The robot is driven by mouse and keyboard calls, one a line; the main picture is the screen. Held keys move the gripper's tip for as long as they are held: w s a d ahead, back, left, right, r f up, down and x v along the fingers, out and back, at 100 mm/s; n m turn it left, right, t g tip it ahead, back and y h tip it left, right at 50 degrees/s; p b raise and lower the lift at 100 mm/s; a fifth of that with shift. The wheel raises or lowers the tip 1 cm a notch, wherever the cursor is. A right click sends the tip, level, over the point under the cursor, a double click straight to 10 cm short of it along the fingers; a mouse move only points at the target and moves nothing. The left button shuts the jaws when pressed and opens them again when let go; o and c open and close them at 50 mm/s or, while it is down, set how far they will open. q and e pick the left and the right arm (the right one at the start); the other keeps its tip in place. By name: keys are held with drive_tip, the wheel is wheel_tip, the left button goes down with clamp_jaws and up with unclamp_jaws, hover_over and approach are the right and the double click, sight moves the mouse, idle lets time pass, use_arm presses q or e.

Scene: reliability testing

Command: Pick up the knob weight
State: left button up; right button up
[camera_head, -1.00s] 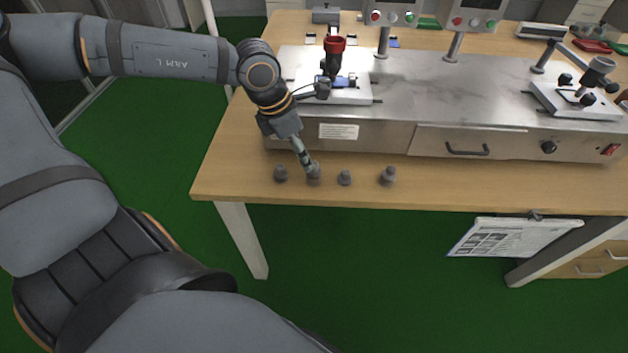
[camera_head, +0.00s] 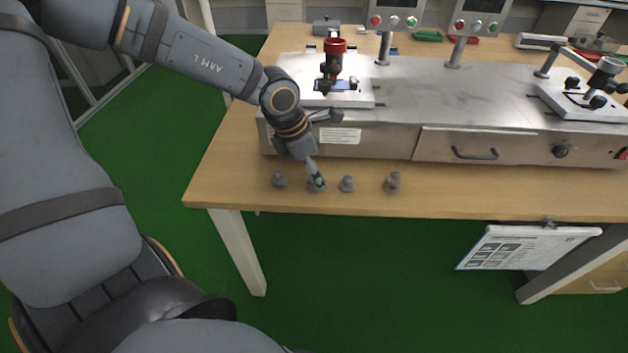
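Several small grey knob weights stand in a row along the front edge of the wooden table: one at the left (camera_head: 279,179), one under my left gripper (camera_head: 317,187), one right of it (camera_head: 347,184), and a taller one at the right (camera_head: 393,182). My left gripper (camera_head: 316,180) points down at the second weight from the left and overlaps its top. The fingers are small and blurred, so I cannot tell whether they are around the weight or just above it. The weight appears to stand on the table. My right gripper is not in view.
A metal test machine (camera_head: 480,105) with a drawer stands behind the weights. A red-topped fixture (camera_head: 334,62) is on its left end, another fixture (camera_head: 592,92) on its right. A clipboard (camera_head: 525,247) hangs from the table's front edge. The tabletop right of the weights is clear.

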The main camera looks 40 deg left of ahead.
use_arm(q)
drive_tip(key=shift+w+f, duration=0.1)
drive_tip(key=shift+f, duration=0.4)
drive_tip(key=shift+c, duration=0.5)
clamp_jaws()
drive_tip(key=shift+r, duration=0.1)
drive_tip(key=shift+r, duration=0.1)
